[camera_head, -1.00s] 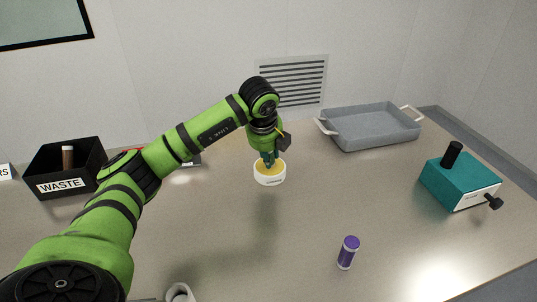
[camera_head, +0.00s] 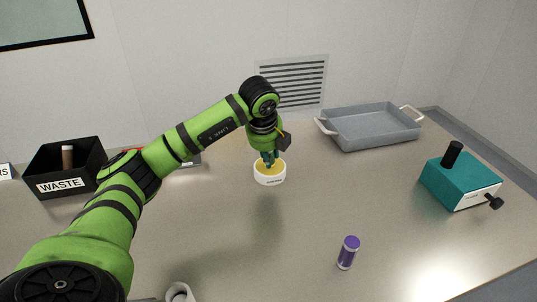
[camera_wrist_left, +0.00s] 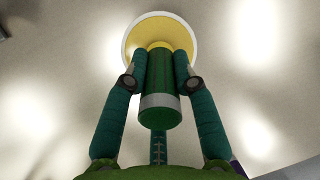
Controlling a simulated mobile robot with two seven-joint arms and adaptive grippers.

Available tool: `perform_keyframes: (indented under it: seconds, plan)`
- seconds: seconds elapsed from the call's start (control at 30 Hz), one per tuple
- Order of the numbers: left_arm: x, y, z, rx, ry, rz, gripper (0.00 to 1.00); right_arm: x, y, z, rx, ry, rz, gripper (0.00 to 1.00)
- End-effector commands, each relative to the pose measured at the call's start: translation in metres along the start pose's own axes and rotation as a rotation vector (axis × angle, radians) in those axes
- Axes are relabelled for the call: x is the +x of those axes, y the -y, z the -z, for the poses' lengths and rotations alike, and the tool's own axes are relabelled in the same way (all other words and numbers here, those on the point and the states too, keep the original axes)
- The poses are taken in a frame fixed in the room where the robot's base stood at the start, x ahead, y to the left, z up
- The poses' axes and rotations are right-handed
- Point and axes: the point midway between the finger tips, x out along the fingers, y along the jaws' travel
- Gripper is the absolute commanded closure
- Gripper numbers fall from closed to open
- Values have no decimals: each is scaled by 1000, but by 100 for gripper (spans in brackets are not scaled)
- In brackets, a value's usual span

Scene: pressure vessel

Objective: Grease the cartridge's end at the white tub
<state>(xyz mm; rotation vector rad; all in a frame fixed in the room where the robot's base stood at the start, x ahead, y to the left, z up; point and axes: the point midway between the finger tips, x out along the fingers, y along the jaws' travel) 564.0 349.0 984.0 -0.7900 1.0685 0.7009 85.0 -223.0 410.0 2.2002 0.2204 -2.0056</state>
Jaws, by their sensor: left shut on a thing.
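The white tub (camera_head: 270,181) stands on the table in the middle of the head view, with yellow grease (camera_head: 262,166) inside. My left gripper (camera_head: 268,158) points down over the tub. The cartridge's far end is over the yellow grease, inside the tub's rim (camera_wrist_left: 128,46) in that view. I cannot tell how deep it touches. In the head view the fingers mostly hide the cartridge. My right gripper is not in view.
A purple cartridge (camera_head: 348,252) stands at the front. A grey tray (camera_head: 372,132) is at the back right, and a teal box with a black post (camera_head: 458,183) is at the right. A black waste bin (camera_head: 62,168) holding a brown cartridge is at the left.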

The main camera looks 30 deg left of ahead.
Motion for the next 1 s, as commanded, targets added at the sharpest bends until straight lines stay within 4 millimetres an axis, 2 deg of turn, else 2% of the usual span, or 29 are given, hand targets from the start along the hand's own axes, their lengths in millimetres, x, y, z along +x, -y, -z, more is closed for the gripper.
perform_keyframes:
  seconds: [0.27,1.0]
  plan:
    - [-2,0,0,1,-3,-4,100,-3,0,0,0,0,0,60]
    - [-59,14,-16,1,-2,-1,100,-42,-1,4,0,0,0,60]
